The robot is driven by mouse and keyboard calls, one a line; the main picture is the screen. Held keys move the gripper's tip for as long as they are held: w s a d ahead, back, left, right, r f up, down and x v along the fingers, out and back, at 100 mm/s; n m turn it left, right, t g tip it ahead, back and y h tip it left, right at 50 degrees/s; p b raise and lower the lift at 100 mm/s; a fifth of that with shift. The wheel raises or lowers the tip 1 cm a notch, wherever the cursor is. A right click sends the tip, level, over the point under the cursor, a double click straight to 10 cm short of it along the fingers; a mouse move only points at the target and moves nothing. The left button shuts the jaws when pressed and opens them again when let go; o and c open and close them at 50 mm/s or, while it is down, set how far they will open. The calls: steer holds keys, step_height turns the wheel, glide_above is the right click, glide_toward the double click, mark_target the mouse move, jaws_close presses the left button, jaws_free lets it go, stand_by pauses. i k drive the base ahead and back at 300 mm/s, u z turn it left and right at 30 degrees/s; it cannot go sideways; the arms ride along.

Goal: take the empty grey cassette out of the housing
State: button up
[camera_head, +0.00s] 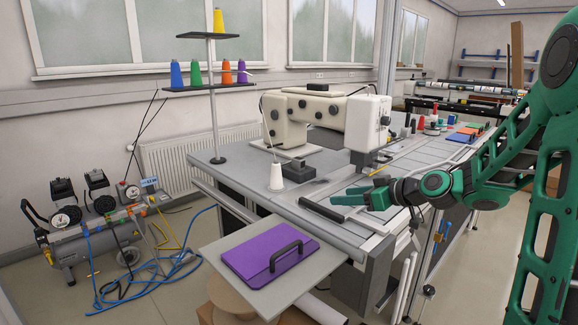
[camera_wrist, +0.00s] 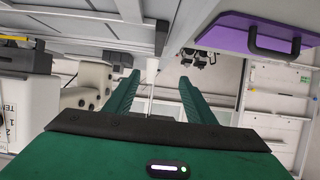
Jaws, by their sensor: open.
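A black bar-shaped handle (camera_head: 322,210) lies along the front edge of the grey table, by a grey flat part; it looks like the handle of the grey cassette, but the cassette's outline and the housing do not show clearly. It also appears in the wrist view (camera_wrist: 161,38), above the fingertips. My gripper (camera_head: 349,194) is just right of and above that handle, apart from it as far as I can tell. In the wrist view, its two green fingers (camera_wrist: 159,78) are spread with nothing clamped between them.
A purple panel with a black handle (camera_head: 270,262) lies on a low grey shelf at the front. A white cone (camera_head: 277,178) and a cream sewing machine (camera_head: 368,122) stand on the table behind. A thread stand (camera_head: 215,95) rises left. A compressor with hoses (camera_head: 95,235) sits on the floor.

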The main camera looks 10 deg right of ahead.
mark_target(298, 164)
steer(key=i, duration=1)
steer(key=z, duration=0.05)
